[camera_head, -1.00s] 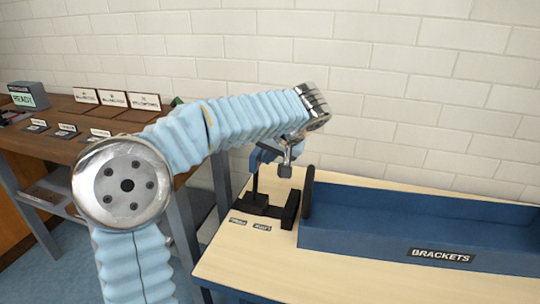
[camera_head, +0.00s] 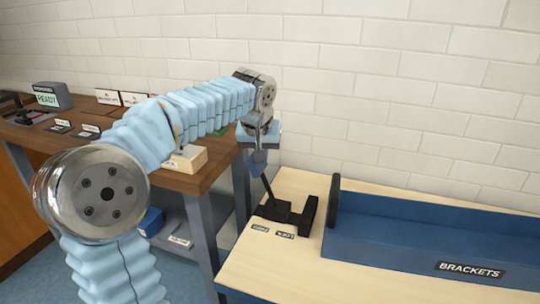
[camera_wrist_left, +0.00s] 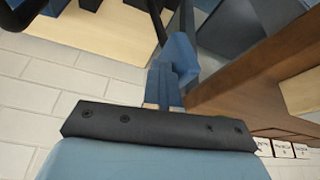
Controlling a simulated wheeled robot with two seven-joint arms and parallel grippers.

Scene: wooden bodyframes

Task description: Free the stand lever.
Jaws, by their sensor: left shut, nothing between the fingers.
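The stand (camera_head: 300,216) has a black base on the pale table, in the head view. Its thin black lever (camera_head: 267,188) rises from the base and leans left. A blue piece (camera_head: 258,163) sits at its top, just under my left wrist; I cannot tell for certain whether it is the lever's handle. My right gripper is out of view.
A brown bench (camera_head: 60,142) stands left, carrying a READY box (camera_head: 50,97), cards and a beige block (camera_head: 187,159). A white brick wall is behind.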

